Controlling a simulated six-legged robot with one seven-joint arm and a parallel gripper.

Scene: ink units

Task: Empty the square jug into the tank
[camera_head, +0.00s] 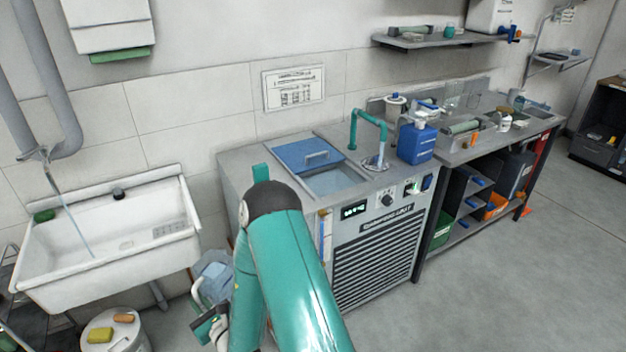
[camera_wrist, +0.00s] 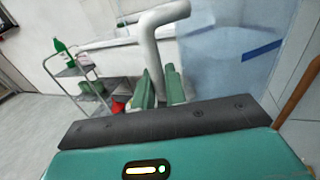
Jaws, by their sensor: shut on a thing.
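The square jug (camera_head: 214,272) is a translucent pale-blue vessel at the lower left of the head view, partly hidden by my teal arm. In the wrist view the jug (camera_wrist: 225,62) fills the upper right, with a dark blue stripe on its side and a white handle. My gripper (camera_wrist: 161,88) has its green fingers closed on that handle. Whether the jug rests on anything is hidden. The tank (camera_head: 345,178) is the opening in the grey bench unit, with a blue lid (camera_head: 305,153) covering its back part. The jug is left of and below the tank's top.
A white sink (camera_head: 105,250) with running water stands at left. A white drum (camera_head: 117,335) with sponges is in front of it. A blue canister (camera_head: 417,143) and teal tap (camera_head: 369,120) stand right of the tank. The floor at right is clear.

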